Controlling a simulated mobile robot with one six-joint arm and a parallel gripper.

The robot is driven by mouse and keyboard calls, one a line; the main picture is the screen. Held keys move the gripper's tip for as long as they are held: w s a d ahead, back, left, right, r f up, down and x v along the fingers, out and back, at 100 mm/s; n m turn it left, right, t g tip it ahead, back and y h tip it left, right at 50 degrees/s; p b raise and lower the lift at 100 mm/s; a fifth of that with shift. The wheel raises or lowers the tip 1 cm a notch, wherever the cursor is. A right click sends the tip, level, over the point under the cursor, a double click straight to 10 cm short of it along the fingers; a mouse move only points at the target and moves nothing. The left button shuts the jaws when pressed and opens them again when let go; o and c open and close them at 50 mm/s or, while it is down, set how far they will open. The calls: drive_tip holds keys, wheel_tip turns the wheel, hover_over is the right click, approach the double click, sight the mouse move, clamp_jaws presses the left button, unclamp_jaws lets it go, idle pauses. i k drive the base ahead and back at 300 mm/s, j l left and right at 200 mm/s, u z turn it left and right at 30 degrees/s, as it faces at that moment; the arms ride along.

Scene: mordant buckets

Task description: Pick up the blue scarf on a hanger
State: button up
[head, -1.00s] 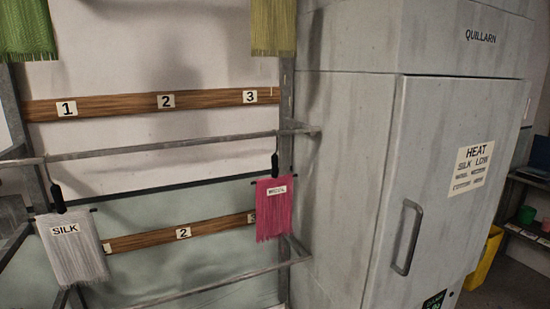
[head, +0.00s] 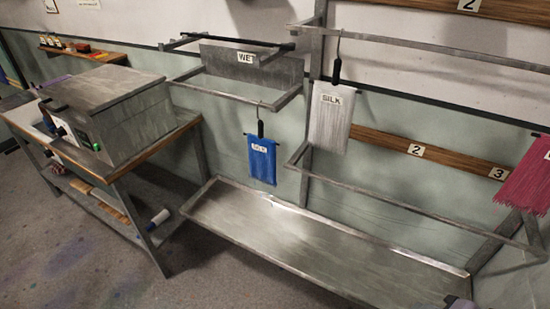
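The blue scarf (head: 262,165) hangs from a small dark hanger (head: 261,130) with a thin hook. The hook is at the front bar of a grey metal rack (head: 225,94) on the wall, left of centre. A pale label with small dark letters is on the scarf's upper part; I cannot read it surely. The scarf hangs upright above the metal trough. My gripper is not in view, so its state and its distance from the scarf are hidden.
A metal trough (head: 330,255) runs below the scarf. A workbench (head: 150,160) with a grey metal box (head: 110,110) stands left. A white scarf (head: 331,120) labelled SILK and a pink one (head: 528,185) hang right. Bare floor (head: 220,260) lies in front.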

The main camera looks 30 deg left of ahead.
sight(262, 151)
drive_tip(key=i+j, duration=0.1)
drive_tip(key=j, duration=0.7)
drive_tip(key=i+j, duration=0.1)
drive_tip(key=j, duration=0.65)
drive_tip(key=i+j, duration=0.1)
drive_tip(key=j, duration=0.7)
drive_tip(key=i+j, duration=0.1)
drive_tip(key=j, duration=0.7)
drive_tip(key=i+j, duration=0.15)
drive_tip(key=j, duration=0.65)
drive_tip(key=z, duration=0.05)
